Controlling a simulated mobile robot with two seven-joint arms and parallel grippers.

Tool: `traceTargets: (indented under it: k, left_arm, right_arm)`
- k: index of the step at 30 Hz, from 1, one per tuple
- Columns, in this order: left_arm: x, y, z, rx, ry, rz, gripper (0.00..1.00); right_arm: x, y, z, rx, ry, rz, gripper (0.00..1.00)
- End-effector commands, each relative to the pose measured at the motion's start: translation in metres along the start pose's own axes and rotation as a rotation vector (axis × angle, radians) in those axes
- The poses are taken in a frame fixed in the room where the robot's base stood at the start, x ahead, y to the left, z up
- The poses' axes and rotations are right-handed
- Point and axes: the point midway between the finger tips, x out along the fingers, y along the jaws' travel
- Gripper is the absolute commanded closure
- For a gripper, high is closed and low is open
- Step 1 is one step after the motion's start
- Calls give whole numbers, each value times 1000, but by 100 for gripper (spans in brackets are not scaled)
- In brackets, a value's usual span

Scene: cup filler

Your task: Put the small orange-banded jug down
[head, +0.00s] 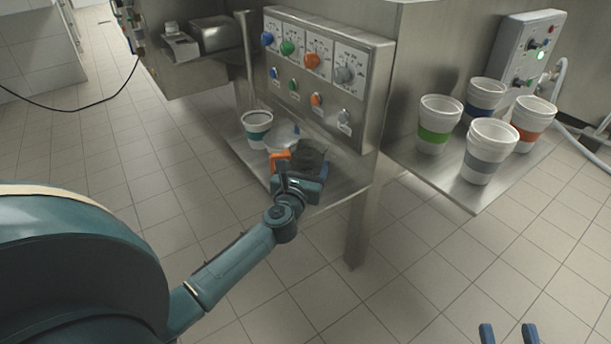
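The small jug shows as an orange band patch (280,160) on the steel shelf under the dispenser, mostly hidden by my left gripper. A dark round shape beside the orange patch may be part of it, but I cannot tell. My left gripper (300,180) is right at the jug, reaching in from the front of the shelf. Its fingers are hidden, so its grip and any gap between jug and shelf are unclear. My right gripper (508,334) shows only as two blue fingertips at the bottom right edge, apart, with floor tiles between them.
The dispenser panel (325,70) with coloured knobs rises behind. Several colour-banded cups stand on the right shelf (470,201). The floor between is clear.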

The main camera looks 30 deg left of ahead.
Motion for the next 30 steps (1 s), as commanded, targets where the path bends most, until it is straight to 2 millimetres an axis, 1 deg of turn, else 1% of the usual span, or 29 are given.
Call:
traceTargets:
  k: [1, 5, 9, 12, 13, 21, 27, 30]
  left_arm:
    - [0, 0, -10, 1, -1, 0, 63]
    - [0, 0, -7, 0, -2, 0, 63]
    - [0, 0, -7, 0, -2, 0, 63]
    - [0, 0, -11, -1, -1, 0, 63]
    - [0, 0, -11, -1, -1, 0, 26]
    - [0, 0, -10, 0, -1, 0, 5]
    - [0, 0, -9, 0, -1, 0, 5]
    - [0, 0, -4, 1, -2, -1, 5]
  right_arm:
    - [0, -1, 4, 12, 9, -3, 64]
    - [2, -1, -3, 18, 15, -3, 64]
    - [2, -1, -2, 18, 15, -3, 64]
    - [1, -1, 0, 21, 15, -3, 64]
    - [1, -1, 0, 22, 15, -4, 64]
    - [1, -1, -1, 23, 12, -4, 64]
    - [1, -1, -1, 22, 12, -4, 64]
    - [2, -1, -5, 18, 13, -4, 64]
